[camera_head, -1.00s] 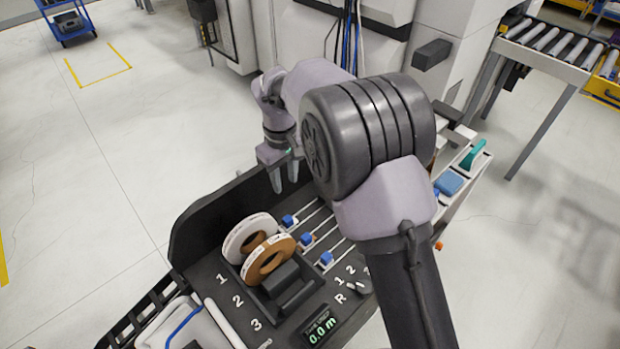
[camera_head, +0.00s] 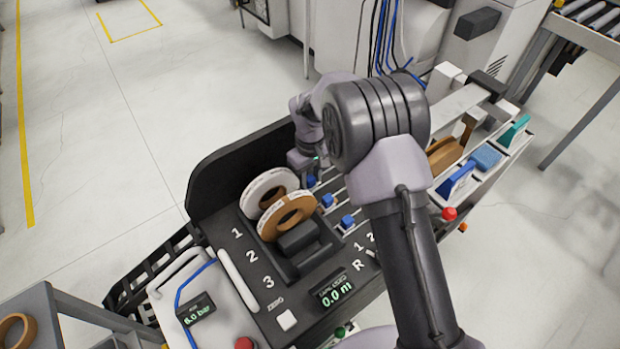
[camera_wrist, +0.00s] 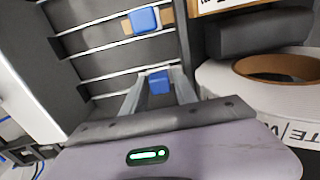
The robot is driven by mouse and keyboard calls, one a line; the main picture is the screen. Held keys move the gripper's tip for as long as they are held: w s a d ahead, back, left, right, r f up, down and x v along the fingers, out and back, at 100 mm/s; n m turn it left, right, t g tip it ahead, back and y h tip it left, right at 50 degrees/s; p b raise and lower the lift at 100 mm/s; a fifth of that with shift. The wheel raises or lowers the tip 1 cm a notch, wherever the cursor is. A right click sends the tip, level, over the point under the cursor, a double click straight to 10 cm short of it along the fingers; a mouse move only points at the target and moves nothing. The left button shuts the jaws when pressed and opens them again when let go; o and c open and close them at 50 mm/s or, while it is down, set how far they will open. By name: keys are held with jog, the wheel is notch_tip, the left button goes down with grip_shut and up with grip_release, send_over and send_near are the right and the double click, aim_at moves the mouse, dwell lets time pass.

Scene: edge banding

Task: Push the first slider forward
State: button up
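Three blue sliders sit on parallel pale rails of the dark panel. The first slider (camera_head: 311,181) is the farthest one, and my gripper (camera_head: 306,168) is right at it. In the wrist view, this slider (camera_wrist: 159,83) sits between the two fingers of my gripper (camera_wrist: 160,80), which are open with a small gap on each side. The second slider (camera_head: 328,200) and third slider (camera_head: 347,221) are nearer, and one further slider (camera_wrist: 145,20) shows ahead in the wrist view. My arm hides part of the rails.
A white tape roll (camera_head: 262,187) and a brown roll (camera_head: 290,214) stand close beside the sliders, and the white roll (camera_wrist: 226,95) is right of my fingers in the wrist view. A tall dark panel wall (camera_head: 222,165) rises behind. A display (camera_head: 334,293) reads 0.0 m.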

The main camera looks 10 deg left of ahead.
jog(key=shift+c, duration=0.4)
grip_shut()
dwell(0.9)
